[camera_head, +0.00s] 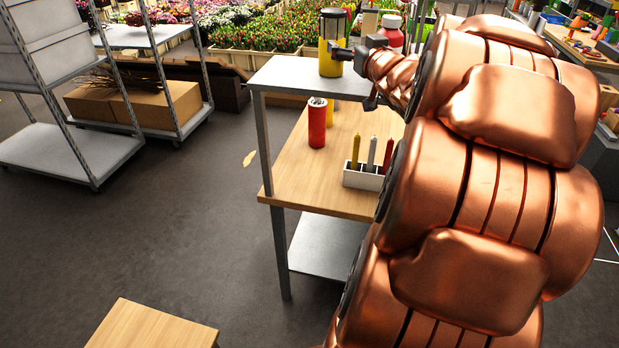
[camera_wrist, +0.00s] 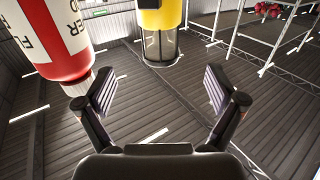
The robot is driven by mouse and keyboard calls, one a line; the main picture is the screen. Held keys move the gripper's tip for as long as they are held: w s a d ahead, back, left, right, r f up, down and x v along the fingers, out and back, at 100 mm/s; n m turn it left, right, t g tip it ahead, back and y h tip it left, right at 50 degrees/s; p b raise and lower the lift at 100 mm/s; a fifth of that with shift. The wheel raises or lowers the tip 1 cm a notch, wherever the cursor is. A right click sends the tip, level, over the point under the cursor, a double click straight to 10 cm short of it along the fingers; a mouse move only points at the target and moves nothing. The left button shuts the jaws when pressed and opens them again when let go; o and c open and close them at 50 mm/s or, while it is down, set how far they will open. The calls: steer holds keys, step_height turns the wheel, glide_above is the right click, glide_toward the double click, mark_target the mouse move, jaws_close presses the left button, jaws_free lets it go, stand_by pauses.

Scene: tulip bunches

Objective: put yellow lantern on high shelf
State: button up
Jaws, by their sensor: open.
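The yellow lantern (camera_head: 331,45), with a dark frame and clear upper part, stands upright on the grey high shelf (camera_head: 290,76), near its far end in the head view. My gripper (camera_head: 349,52) is at shelf height just right of the lantern. In the wrist view, which appears upside down, my gripper (camera_wrist: 162,90) is open with nothing between its fingers. The lantern (camera_wrist: 160,35) is ahead, beyond the fingertips, roughly centred between them. In the head view the gripper overlaps the lantern's right edge, and contact cannot be told there.
A red bottle (camera_head: 391,33) with a white label stands behind my gripper on the right; it also shows at upper left in the wrist view (camera_wrist: 58,38). A red can (camera_head: 317,124) and a white holder (camera_head: 362,178) with candles stand on the wooden lower level (camera_head: 290,185).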

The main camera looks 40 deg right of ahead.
steer(key=s+a+f+g+y, duration=0.2)
steer(key=s+a+f+g, duration=0.2)
steer(key=a+f+g, duration=0.95)
steer(key=s+a+f+n+g+y, duration=0.2)
steer(key=s+a+f, duration=0.4)
steer(key=s+a, duration=0.5)
steer(key=s+a+f+n+g+y, duration=0.2)
steer(key=s+a+f, duration=0.4)
steer(key=s+a, duration=0.6)
steer(key=a+g+y, duration=0.1)
steer(key=a, duration=0.1)
steer(key=shift+s+a+n, duration=0.15)
steer(key=shift+a+n, duration=0.15)
steer(key=shift+c, duration=0.4)
